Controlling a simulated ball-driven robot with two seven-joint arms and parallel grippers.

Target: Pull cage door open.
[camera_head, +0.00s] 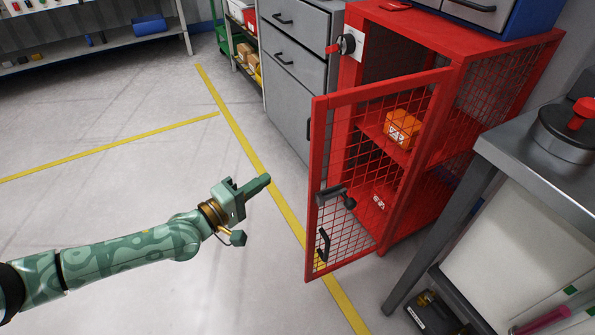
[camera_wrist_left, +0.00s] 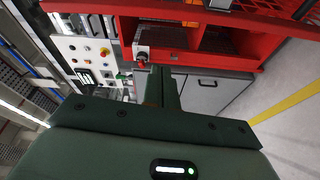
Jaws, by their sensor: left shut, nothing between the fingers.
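The red cage door (camera_head: 313,188) with wire mesh stands swung open from the red cage (camera_head: 453,85) in the head view. A black latch (camera_head: 336,197) and a dark pull handle (camera_head: 323,244) are on the door's free side. My left gripper (camera_head: 262,183) is shut and empty, to the left of the door and apart from it. In the left wrist view the shut fingers (camera_wrist_left: 160,88) point toward the red cage (camera_wrist_left: 205,50), which appears rotated. My right gripper is in neither view.
An orange box (camera_head: 402,129) sits on the cage's shelf. Grey drawer cabinets (camera_head: 290,85) stand behind. A metal table (camera_head: 540,165) is close on the right of the door. The floor to the left is clear, with yellow lines.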

